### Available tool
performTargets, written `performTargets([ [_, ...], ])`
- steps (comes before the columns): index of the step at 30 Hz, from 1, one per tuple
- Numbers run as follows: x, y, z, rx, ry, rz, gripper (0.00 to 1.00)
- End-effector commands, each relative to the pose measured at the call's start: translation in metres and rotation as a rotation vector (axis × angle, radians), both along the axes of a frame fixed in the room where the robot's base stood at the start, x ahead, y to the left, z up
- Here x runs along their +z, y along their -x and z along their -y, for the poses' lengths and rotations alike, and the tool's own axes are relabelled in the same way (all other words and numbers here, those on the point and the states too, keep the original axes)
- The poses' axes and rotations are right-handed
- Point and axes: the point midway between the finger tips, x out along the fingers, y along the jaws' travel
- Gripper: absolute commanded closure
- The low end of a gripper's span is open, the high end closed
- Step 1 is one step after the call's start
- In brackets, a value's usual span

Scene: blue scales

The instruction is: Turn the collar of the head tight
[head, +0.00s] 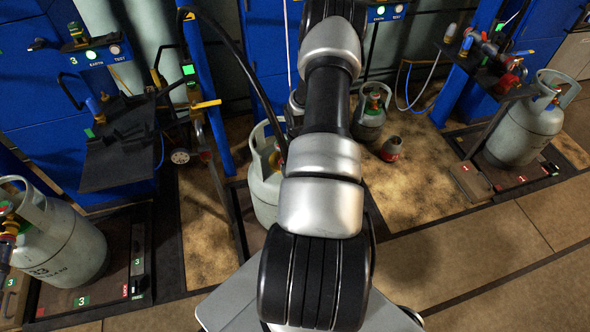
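My arm fills the middle of the head view, and my gripper is not visible. A grey gas cylinder (262,188) stands behind my arm, partly covered by it. A black hose (232,50) arcs down from the upper left toward the top of this cylinder. My arm hides most of the cylinder's top, so I cannot make out a head or its collar there. At the left edge, a grey cylinder (62,245) marked 33 has a red and brass fitting (8,228) at its valve. At the right, another grey cylinder (524,130) stands on a dark scale.
Blue scale posts with black shelves stand at left (118,165) and right (490,70). Red and blue fittings (505,78) sit by the right shelf. A small grey cylinder (369,118) and a red-and-grey cone-shaped item (391,149) stand behind my arm. The floor at lower right is clear.

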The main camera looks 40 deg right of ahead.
Motion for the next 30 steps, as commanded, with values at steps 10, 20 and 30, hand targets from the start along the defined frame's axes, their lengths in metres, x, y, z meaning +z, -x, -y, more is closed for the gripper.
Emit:
performTargets([
  [10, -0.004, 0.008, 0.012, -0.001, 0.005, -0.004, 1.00],
  [20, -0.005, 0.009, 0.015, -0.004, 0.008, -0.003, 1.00],
  [30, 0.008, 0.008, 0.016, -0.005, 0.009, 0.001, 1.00],
])
